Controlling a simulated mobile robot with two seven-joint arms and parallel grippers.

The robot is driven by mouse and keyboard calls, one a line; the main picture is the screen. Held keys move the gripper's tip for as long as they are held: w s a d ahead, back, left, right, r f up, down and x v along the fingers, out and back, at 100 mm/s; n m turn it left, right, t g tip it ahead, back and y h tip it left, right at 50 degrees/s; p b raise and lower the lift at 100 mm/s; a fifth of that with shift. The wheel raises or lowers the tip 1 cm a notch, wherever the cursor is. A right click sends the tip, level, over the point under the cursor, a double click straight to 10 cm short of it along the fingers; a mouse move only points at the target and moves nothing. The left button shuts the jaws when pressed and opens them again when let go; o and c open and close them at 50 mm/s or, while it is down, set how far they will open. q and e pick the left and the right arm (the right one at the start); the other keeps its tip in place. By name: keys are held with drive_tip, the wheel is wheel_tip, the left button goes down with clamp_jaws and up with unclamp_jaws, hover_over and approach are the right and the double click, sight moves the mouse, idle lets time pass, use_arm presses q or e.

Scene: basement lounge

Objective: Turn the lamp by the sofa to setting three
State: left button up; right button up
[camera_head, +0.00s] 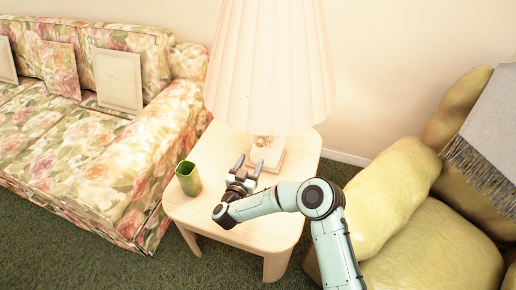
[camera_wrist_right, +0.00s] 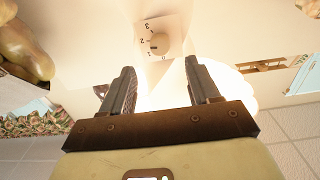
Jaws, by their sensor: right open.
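The lamp (camera_head: 268,70) with a pleated cream shade stands on a small pale wooden side table (camera_head: 215,212) beside the floral sofa. Its light base (camera_head: 272,151) shows below the shade, partly behind my gripper. In the right wrist view a round beige knob (camera_wrist_right: 161,43) sits on a pale face with numbers around it, 3, 2 and lower ones. A dark mark is on the knob's left side; its exact setting is hard to read. My right gripper (camera_head: 250,162) is open and empty, just in front of the lamp base; its fingers (camera_wrist_right: 163,82) are apart from the knob. My left gripper is out of view.
A green cup (camera_head: 188,179) stands on the table's left side, close to my right gripper. The floral sofa (camera_head: 85,150) is at the left. A lumpy yellow-green armchair (camera_head: 425,240) with a grey fringed throw (camera_head: 492,135) is at the right.

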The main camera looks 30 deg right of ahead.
sight(259, 145)
drive_tip(key=b+x, duration=0.1)
drive_tip(key=x, duration=0.7)
drive_tip(key=shift+w+d+b, duration=0.2)
drive_tip(key=shift+w+b, duration=0.05)
drive_tip(key=shift+b, duration=0.05)
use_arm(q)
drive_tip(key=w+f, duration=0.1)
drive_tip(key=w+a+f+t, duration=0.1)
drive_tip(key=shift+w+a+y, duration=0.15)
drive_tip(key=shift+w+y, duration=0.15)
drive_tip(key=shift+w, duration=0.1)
use_arm(e)
drive_tip(key=c, duration=1)
drive_tip(key=shift+c, duration=0.2)
